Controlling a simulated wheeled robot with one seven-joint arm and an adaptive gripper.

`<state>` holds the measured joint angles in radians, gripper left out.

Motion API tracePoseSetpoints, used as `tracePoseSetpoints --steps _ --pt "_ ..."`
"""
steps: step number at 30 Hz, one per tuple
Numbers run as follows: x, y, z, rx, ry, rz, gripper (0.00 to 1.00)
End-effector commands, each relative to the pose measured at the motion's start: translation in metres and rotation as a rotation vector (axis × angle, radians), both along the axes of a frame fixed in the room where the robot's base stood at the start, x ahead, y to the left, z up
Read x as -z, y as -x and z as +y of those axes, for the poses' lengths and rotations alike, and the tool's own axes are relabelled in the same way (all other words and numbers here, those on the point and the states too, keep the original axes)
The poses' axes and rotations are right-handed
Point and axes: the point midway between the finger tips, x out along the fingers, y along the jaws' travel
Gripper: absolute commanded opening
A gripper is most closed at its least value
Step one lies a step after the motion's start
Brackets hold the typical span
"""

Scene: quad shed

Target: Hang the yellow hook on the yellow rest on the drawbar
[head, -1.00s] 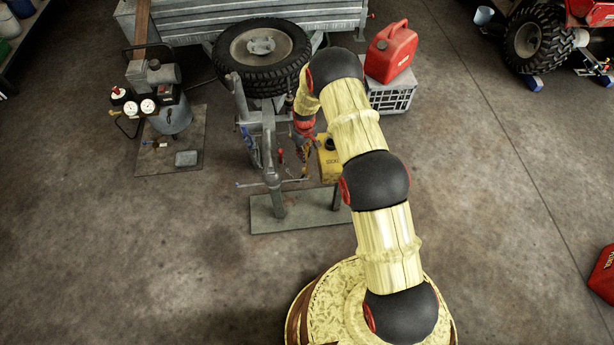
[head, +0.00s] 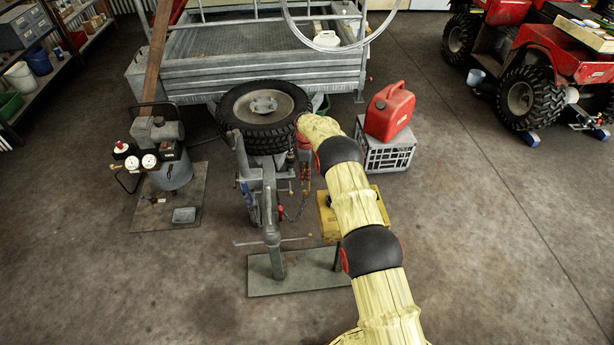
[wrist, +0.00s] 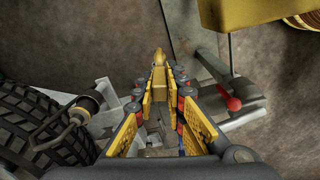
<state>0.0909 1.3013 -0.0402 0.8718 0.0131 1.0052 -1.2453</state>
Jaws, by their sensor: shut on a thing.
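In the wrist view, my gripper (wrist: 159,88) is shut on a small yellow piece, taken as the yellow hook (wrist: 157,60), which shows beyond the fingertips. Its full shape is hidden by the yellow-padded fingers. The grey drawbar (head: 268,190) stands in front of the trailer in the head view, and my gripper is close beside it, to its right, mostly hidden by my arm. I cannot make out the yellow rest clearly in either view.
A red-tipped lever (wrist: 232,103) is right of the fingers, with a yellow box (head: 328,217) nearby. A spare tyre (head: 262,112) is behind the drawbar. A red fuel can (head: 389,110) sits on a grey crate (head: 402,154). Open floor lies to the right.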

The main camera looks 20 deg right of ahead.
Motion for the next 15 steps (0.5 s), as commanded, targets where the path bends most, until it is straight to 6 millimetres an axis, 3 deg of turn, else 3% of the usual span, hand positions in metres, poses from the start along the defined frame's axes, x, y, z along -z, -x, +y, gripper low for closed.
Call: tracePoseSetpoints --steps 15 --pt "0.02 -0.012 0.025 0.0 0.0 -0.003 0.0"
